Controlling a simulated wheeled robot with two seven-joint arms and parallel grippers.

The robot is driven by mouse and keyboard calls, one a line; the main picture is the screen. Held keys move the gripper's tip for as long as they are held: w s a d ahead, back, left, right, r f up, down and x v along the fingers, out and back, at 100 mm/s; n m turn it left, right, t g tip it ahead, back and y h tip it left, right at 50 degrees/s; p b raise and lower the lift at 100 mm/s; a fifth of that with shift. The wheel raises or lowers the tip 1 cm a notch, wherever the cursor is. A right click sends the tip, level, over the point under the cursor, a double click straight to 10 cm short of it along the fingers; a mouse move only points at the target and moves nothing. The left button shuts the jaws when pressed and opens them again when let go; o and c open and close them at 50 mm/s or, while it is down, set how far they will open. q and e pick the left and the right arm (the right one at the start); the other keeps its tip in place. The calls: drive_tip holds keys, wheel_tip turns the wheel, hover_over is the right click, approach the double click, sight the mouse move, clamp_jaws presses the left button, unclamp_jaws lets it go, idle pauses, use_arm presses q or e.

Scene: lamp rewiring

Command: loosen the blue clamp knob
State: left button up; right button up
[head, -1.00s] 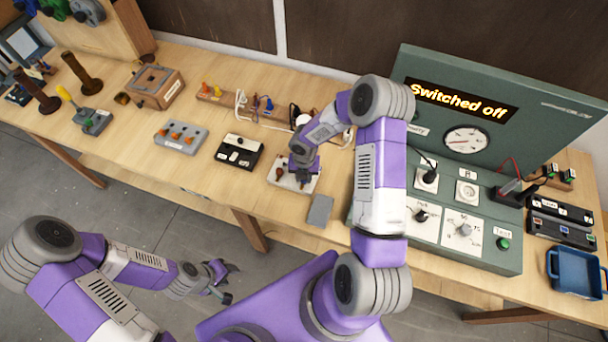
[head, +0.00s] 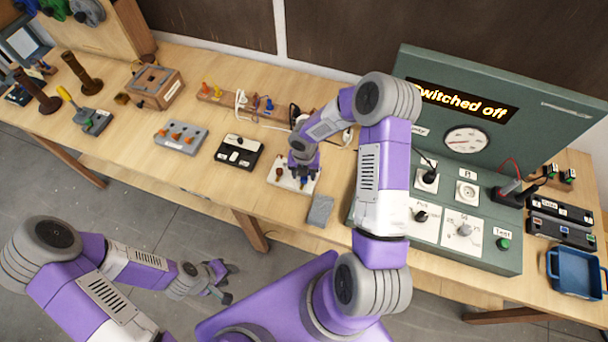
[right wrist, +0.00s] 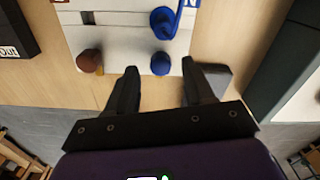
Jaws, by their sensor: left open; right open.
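A pale terminal board (head: 281,180) lies on the table under my right gripper (head: 303,174). In the right wrist view the board (right wrist: 125,42) carries a blue knob (right wrist: 160,63), a brown knob (right wrist: 90,61), and a blue post with a blue wire or loop (right wrist: 164,22) behind the blue knob. My right gripper (right wrist: 159,88) is open, its fingertips just short of the blue knob and to either side of it. I see nothing between the fingers. My left gripper (head: 222,281) is open and empty, out over the floor in front of the table.
A grey block (head: 320,211) lies close to the board's front right. The green test panel (head: 470,215) stands close on the right.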

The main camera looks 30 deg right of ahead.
wheel_tip(320, 180, up, 6)
drive_tip(key=shift+f, duration=0.15)
idle(0.6)
